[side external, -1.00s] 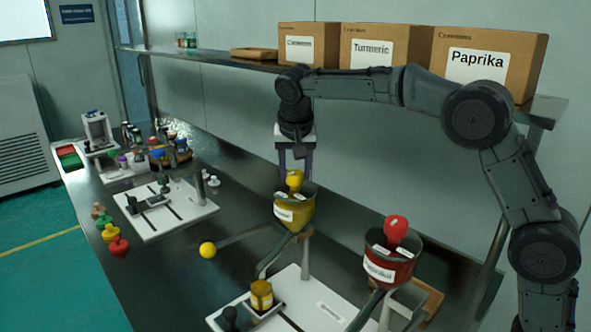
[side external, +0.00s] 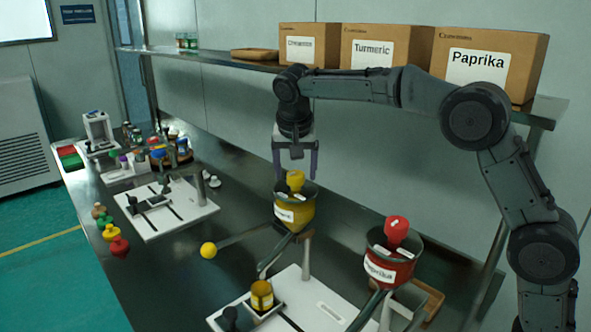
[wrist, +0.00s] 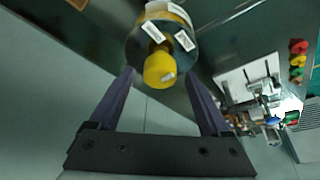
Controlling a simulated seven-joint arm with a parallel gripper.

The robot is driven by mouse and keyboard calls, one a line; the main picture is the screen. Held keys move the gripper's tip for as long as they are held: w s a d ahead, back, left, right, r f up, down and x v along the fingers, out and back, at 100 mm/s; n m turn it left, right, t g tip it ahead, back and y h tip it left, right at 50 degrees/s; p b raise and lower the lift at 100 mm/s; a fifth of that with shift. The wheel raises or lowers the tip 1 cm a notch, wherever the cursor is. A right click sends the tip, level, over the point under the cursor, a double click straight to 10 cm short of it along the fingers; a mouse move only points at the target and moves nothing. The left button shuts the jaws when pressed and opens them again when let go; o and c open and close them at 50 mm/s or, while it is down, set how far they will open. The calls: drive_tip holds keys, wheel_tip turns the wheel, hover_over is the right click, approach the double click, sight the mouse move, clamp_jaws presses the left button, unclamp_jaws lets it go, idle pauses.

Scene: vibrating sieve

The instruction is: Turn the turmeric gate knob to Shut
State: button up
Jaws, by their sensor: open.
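The yellow turmeric gate knob (side external: 295,181) stands on top of the yellow turmeric hopper (side external: 293,214). In the wrist view the knob (wrist: 160,69) lies between and just beyond my fingertips, with white labels (wrist: 185,40) on the dark hopper top around it. The label text is too small to read. My gripper (side external: 296,176) is open, pointing down over the turmeric hopper, its fingers on either side of the knob's top. It also shows in the wrist view (wrist: 160,75), with nothing held. I cannot tell whether a finger touches the knob.
A red knob (side external: 396,229) tops the red paprika hopper (side external: 389,268) to the right. A yellow ball-ended lever (side external: 208,250) sticks out left. A yellow jar (side external: 262,295) stands below on the white base (side external: 330,309). Labelled boxes (side external: 383,48) sit on the shelf above.

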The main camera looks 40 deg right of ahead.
drive_tip(key=v, duration=1.4)
drive_tip(key=shift+d, duration=0.25)
drive_tip(key=s+d+r+t+y, duration=0.1)
drive_tip(key=s+d+r, duration=0.15)
drive_tip(key=s, duration=0.65)
drive_tip(key=s+d+r, duration=0.2)
drive_tip(key=s+d, duration=0.2)
drive_tip(key=s, duration=0.4)
drive_tip(key=s+a+f+n+y, duration=0.1)
drive_tip(key=s+f+n, duration=0.3)
drive_tip(key=s+f, duration=0.3)
drive_tip(key=s+a+f+n+t+y, duration=0.1)
drive_tip(key=s+f+n, duration=0.4)
drive_tip(key=f, duration=0.9)
drive_tip(key=s, duration=0.3)
drive_tip(key=shift+s+a+f, duration=0.2)
drive_tip(key=shift+a+f, duration=0.05)
drive_tip(key=shift+f, duration=0.15)
